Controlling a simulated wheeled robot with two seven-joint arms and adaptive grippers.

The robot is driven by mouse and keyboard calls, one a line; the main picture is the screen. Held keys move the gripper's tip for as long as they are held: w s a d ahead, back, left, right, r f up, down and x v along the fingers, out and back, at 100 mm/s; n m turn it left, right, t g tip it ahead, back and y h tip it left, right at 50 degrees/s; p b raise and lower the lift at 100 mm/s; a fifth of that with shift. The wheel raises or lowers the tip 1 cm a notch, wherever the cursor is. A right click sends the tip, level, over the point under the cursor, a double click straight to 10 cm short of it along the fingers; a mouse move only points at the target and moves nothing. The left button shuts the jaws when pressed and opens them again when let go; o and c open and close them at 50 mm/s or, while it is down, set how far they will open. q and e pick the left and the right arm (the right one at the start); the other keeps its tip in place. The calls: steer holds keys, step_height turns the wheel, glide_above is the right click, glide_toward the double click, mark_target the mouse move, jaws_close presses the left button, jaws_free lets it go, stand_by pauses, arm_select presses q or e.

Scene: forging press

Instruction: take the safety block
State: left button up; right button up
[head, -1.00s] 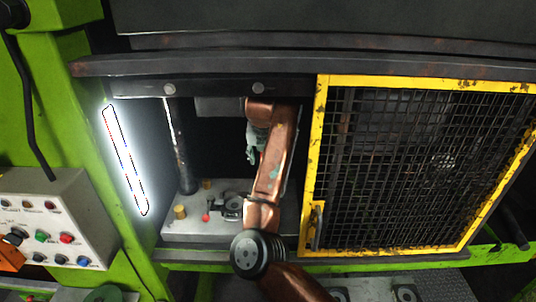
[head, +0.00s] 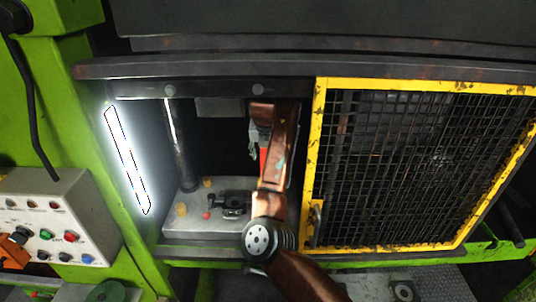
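My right arm, copper-coloured, comes in from the lower right and reaches into the press opening. Its gripper (head: 253,151) is small in the picture, inside the opening, partly hidden by my own arm. I cannot tell whether its fingers are open or shut. A red piece (head: 263,160), possibly the safety block, shows just right of the fingers, mostly hidden behind the arm. I cannot tell whether the gripper touches it.
A yellow-framed mesh guard (head: 312,150) bounds the opening on the right. A dark column (head: 180,150) and a bright light strip (head: 127,160) stand at left. The lower die plate (head: 195,228) carries small fittings. A control box (head: 60,215) is far left.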

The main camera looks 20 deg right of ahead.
steer(key=shift+f, duration=0.15)
jaws_close()
stand_by(0.9)
steer(key=shift+r, duration=0.2)
